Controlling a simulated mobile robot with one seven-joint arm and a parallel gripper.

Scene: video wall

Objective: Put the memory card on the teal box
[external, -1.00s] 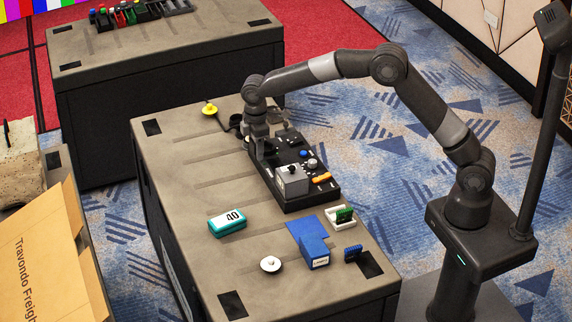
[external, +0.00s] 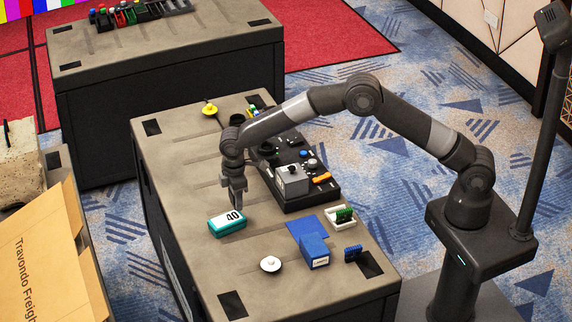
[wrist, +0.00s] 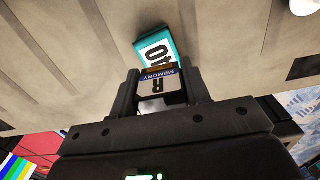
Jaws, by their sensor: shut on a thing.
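The teal box (external: 227,223), with a white top marked "40", lies on the grey table at its left middle. It also shows in the wrist view (wrist: 140,46) just beyond the fingertips. My gripper (external: 237,202) is above the box's back right edge, pointing down. In the wrist view my gripper (wrist: 160,84) is shut on the memory card (wrist: 158,74), a small blue piece labelled "MEMORY" with a brown edge strip. The card is held across the fingertips in front of the box's top. Whether card and box touch cannot be told.
A black control panel (external: 322,192) with a grey block and knobs stands right of my gripper. The table's left front is clear.

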